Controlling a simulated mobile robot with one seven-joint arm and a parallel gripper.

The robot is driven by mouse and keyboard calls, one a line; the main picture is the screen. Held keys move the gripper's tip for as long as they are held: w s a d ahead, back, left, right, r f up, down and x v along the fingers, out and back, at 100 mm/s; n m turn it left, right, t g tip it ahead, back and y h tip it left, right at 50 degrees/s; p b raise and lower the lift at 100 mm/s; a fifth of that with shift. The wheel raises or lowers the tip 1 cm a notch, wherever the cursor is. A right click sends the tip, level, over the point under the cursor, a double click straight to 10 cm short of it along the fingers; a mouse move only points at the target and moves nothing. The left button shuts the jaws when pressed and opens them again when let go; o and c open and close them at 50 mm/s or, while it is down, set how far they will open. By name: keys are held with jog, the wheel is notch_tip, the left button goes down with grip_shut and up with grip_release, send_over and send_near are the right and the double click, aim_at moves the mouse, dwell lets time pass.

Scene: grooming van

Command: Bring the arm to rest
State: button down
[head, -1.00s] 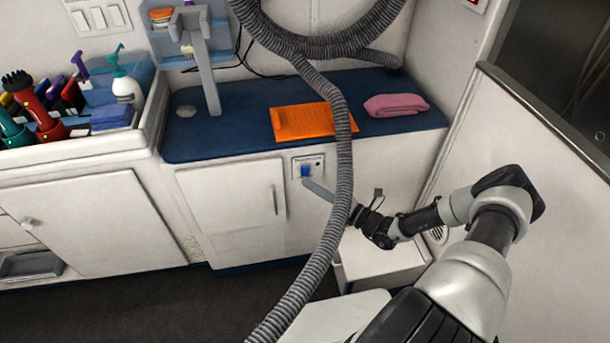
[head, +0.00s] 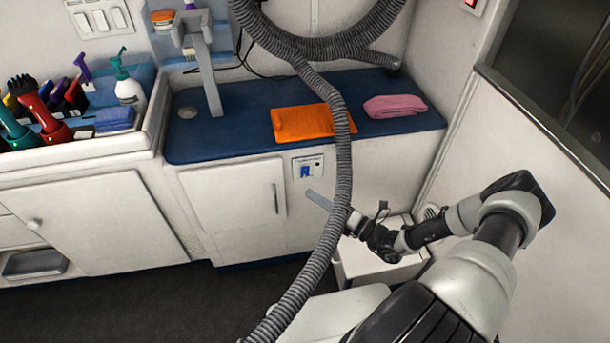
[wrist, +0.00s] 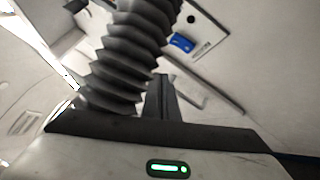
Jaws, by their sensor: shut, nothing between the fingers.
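My gripper (head: 318,200) is in front of the white cabinet, a little below and apart from a small panel with a blue switch (head: 304,174). The grey hose hangs in front of part of my wrist. In the wrist view, the fingers (wrist: 160,90) look closed together with nothing in them, and the blue switch (wrist: 181,42) shows beyond them to the upper right. My arm reaches in from the lower right, bent at the elbow beside the white side wall.
A ribbed grey hose (head: 343,165) hangs from above down past my wrist. A blue counter (head: 240,130) holds an orange towel (head: 312,122) and a pink towel (head: 394,106). A white box (head: 365,262) stands below my wrist. A bin of grooming tools (head: 80,150) is at left.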

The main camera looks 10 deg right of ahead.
jog(key=s+a+r+n+g+h, duration=0.25)
jog(key=s+r+n+g, duration=0.35)
jog(key=r+n, duration=0.5)
jog(key=s+a+r+n+g+h, duration=0.2)
jog(key=s+a+r+n+g, duration=0.15)
jog(key=r+n+g, duration=0.8)
jog(key=s+d+r+n+t+h, duration=0.2)
jog(key=s+r+n+t+h, duration=0.25)
jog(key=s+r+n, duration=0.35)
jog(key=s+d+r+n+t+h, duration=0.35)
jog(key=s+r+n+t, duration=0.2)
jog(key=r+n, duration=0.4)
notch_tip(320, 180, up, 22)
jog(key=g+p, duration=0.1)
jog(key=p, duration=2.1)
jog(key=shift+a+f+h, duration=0.25)
jog(key=shift+a+h, duration=0.1)
jog(key=shift+a, duration=0.05)
jog(key=shift+w+a+f, duration=0.1)
jog(key=shift+a, duration=0.05)
